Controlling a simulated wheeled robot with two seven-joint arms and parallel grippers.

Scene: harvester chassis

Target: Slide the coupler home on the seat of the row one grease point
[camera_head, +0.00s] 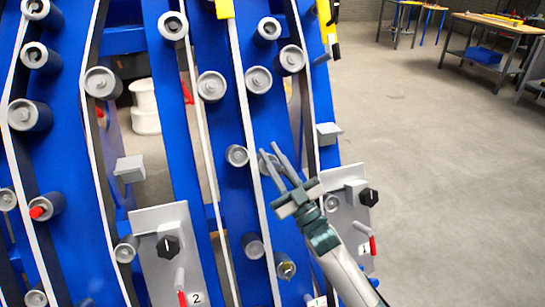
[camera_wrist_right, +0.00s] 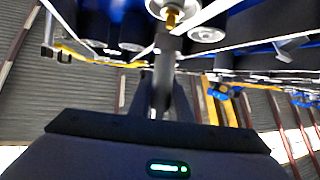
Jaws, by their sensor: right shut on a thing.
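My right gripper (camera_head: 271,154) reaches up from the lower right in the head view, its two fingers in front of the blue chassis beside a small roller. In the right wrist view, the gripper (camera_wrist_right: 162,95) is shut on a slim grey piece (camera_wrist_right: 165,65), seemingly the coupler. Its top end shows close below a brass fitting (camera_wrist_right: 172,18) on a round roller end. I cannot tell whether they touch. In the head view the held piece is not distinct. The row one plate (camera_head: 345,195), marked 1, is right of the gripper. My left gripper is not in view.
A grey plate (camera_head: 145,216) marked 2, with a black knob and red-ended lever, is on the left. Several rollers and pale belts line the blue frame (camera_head: 180,130). Open floor (camera_head: 430,180) lies to the right, with workbenches (camera_head: 495,38) behind.

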